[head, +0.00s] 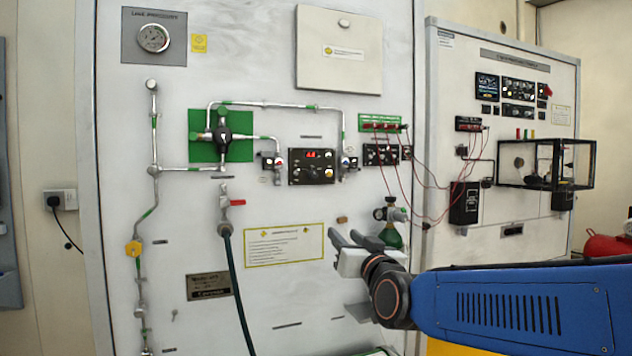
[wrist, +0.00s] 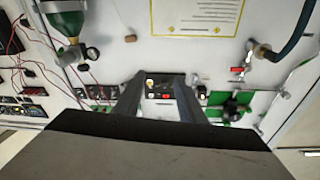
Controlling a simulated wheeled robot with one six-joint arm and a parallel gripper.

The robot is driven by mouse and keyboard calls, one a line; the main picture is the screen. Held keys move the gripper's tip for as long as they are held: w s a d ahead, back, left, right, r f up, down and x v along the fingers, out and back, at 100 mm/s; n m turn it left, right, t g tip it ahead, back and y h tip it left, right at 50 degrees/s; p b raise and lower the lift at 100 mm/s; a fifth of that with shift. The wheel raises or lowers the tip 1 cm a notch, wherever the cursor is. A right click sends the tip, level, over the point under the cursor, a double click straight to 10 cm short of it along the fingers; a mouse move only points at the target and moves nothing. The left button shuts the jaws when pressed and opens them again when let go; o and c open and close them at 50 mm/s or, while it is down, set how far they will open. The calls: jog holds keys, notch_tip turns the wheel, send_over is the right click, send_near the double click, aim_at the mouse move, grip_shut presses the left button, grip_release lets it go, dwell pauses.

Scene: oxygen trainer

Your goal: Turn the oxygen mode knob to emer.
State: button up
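The control panel (head: 312,167) is a dark box with a red lit display and several small knobs, on the white board in the head view. It also shows upside down in the wrist view (wrist: 165,97), framed between my fingers. Its labels are too small to read, so I cannot tell which knob is the oxygen mode knob or where it points. My gripper (head: 345,237) is open and empty, below and right of the panel in the head view. In the wrist view my gripper (wrist: 158,82) has its two fingers apart, with the panel beyond them.
Metal pipes run around a black valve (head: 221,135) on a green plate. A red-handled valve (head: 231,203) with a dark hose hangs below it. A green bottle (head: 391,235) stands beside my gripper. Red wires (head: 392,160) droop at the right. A second board (head: 500,100) stands farther right.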

aim_at(315, 175)
jog(key=w+a+r+t, duration=0.1)
jog(key=w+a+r, duration=0.1)
jog(key=w+r, duration=0.2)
jog(key=w+a+r+m+t, duration=0.1)
jog(key=w+a+r, duration=0.1)
jog(key=w+r, duration=0.2)
jog(key=w+a+r+t, duration=0.1)
jog(key=w+r, duration=0.3)
jog(key=w, duration=0.5)
jog(key=shift+w+a+h, duration=0.3)
jog(key=shift+a+h, duration=0.1)
jog(key=shift+a, duration=0.25)
grip_shut()
